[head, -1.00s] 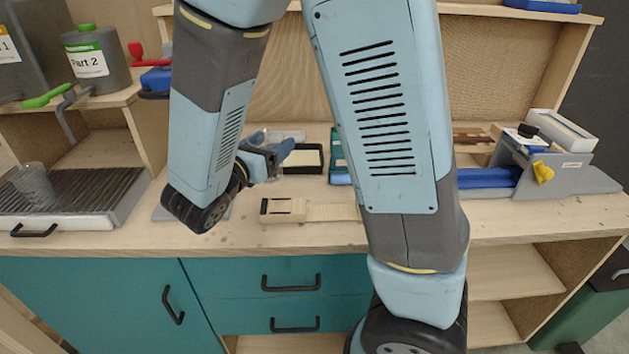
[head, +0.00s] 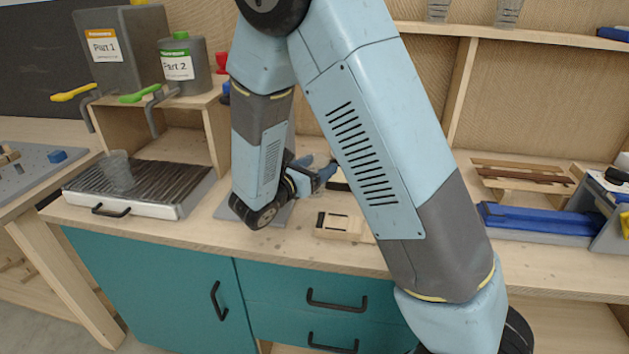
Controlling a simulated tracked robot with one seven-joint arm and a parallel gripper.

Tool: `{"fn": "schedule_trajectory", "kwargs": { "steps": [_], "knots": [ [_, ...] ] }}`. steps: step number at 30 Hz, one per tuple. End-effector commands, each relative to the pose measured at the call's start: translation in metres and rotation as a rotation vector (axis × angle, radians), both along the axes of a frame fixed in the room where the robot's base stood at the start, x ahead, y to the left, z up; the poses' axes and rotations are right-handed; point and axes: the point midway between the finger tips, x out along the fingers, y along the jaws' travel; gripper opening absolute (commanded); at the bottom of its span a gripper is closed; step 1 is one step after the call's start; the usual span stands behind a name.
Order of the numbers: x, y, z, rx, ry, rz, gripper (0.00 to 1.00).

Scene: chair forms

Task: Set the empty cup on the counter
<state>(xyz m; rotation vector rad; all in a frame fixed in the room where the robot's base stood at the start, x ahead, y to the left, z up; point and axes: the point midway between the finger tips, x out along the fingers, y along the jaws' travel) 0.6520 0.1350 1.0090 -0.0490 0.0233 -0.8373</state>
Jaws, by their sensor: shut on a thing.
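A clear cup (head: 118,170) stands on the ribbed drip tray (head: 178,212) at the left of the wooden counter (head: 275,243). It looks empty, though its inside is hard to see. My gripper (head: 325,176), with blue fingers, is low over the middle of the counter, well to the right of that cup. My forearm and upper arm partly hide it. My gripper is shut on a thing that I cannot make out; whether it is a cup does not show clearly.
Two grey containers, Part 1 (head: 118,55) and Part 2 (head: 184,72), stand on the left shelf, with tap levers below. Two clear cups (head: 437,10) (head: 508,12) stand on the high shelf. A wooden block (head: 338,227) lies near the counter's front. A blue fixture (head: 535,220) is at right.

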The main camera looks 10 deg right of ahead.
Motion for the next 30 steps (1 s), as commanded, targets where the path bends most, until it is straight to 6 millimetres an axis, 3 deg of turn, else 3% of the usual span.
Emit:
{"fn": "schedule_trajectory", "kwargs": {
  "steps": [11, 20, 30],
  "knots": [
    [0.015, 0.003, -0.019, -0.001, 0.001, -0.001, 0.56],
    [0.017, 0.003, -0.05, -0.002, 0.002, 0.0, 0.56],
    [0.016, 0.003, -0.052, -0.001, 0.001, 0.0, 0.56]
  ]
}}
